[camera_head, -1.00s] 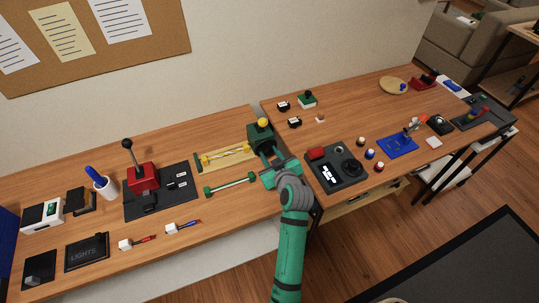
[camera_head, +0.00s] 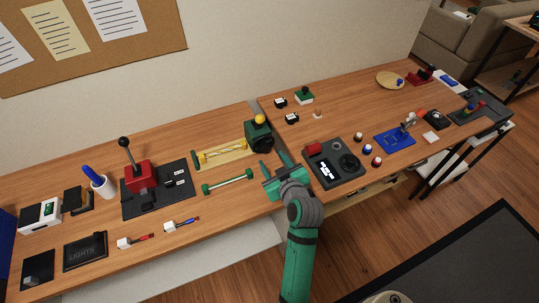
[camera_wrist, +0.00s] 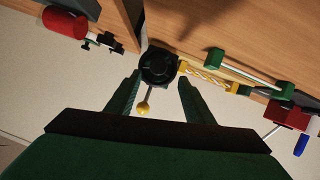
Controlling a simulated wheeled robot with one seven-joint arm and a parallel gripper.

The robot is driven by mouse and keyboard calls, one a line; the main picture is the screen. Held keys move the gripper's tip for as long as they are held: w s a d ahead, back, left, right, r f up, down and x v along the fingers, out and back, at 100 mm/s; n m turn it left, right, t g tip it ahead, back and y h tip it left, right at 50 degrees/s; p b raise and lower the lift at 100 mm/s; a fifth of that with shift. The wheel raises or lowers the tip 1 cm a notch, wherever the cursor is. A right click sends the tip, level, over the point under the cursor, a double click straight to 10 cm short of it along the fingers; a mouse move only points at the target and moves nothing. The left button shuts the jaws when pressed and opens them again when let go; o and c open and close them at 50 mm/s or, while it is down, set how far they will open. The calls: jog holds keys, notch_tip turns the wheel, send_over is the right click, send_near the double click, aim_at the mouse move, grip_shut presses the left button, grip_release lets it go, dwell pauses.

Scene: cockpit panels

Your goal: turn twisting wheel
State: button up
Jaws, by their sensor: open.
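A dark green block with a round black wheel-like face (camera_head: 259,136) and a yellow ball on top stands at the back of the table, near the seam between the two tables. I take it as the twisting wheel. In the wrist view its black round face (camera_wrist: 158,65) lies between my two fingers, with the yellow ball (camera_wrist: 143,108) on a thin stalk. My gripper (camera_head: 273,160) is open and empty, in front of the block in the head view. A gap shows between the fingertips and the block there. The wheel's exact angle is too small to tell.
A yellow frame (camera_head: 220,154) and a green-ended bar (camera_head: 228,182) lie left of my gripper. A black control panel (camera_head: 335,166) with a red part and a round knob is close on its right. A red lever box (camera_head: 138,176) stands further left.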

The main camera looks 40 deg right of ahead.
jog(key=v, duration=0.3)
jog(key=shift+s+d+r, duration=0.1)
jog(key=shift+s+d, duration=0.05)
jog(key=shift+s, duration=0.35)
jog(key=shift+w, duration=0.1)
